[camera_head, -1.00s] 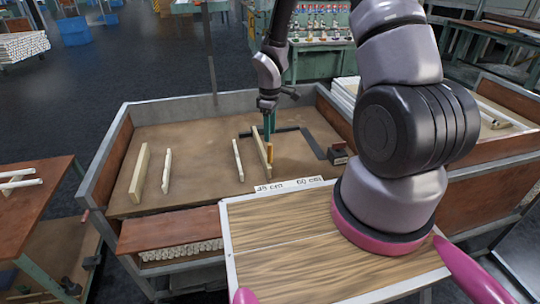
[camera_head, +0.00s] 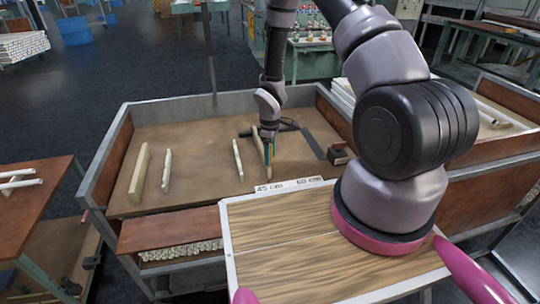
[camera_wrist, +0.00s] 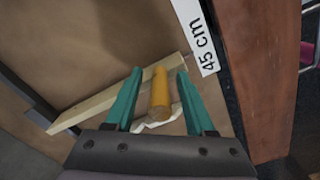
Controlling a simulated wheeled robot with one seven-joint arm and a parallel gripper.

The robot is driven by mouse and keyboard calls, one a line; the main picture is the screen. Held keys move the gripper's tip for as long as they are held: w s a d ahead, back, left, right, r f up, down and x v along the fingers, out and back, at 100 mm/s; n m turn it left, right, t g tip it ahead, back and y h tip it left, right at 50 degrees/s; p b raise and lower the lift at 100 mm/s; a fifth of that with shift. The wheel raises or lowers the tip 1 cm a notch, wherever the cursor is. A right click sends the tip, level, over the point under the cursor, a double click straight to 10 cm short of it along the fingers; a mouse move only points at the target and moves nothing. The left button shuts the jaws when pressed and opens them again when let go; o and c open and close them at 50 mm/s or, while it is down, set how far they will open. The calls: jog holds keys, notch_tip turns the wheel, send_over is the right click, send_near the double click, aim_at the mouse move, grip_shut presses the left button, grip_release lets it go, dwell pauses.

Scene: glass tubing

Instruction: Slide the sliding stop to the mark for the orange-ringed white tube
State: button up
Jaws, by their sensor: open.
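The sliding stop looks like a pale wooden bar (camera_head: 259,146) with an upright orange peg (camera_wrist: 160,92); the bar also shows in the wrist view (camera_wrist: 88,108). My gripper (camera_head: 268,150) is lowered over the peg. In the wrist view my teal fingers (camera_wrist: 158,76) stand open on either side of the peg, with small gaps to each. A white strip (camera_head: 290,185) at the bin's front edge reads 45 cm and 60 cm; its 45 cm end shows in the wrist view (camera_wrist: 198,38). White tubes (camera_head: 167,170) (camera_head: 238,160) lie on the brown surface; I cannot make out an orange ring.
A thicker pale board (camera_head: 139,173) stands at the left. A dark angled frame (camera_head: 312,143) and a small dark block (camera_head: 338,153) lie to the right.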

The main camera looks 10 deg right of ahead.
grip_shut()
dwell(1.3)
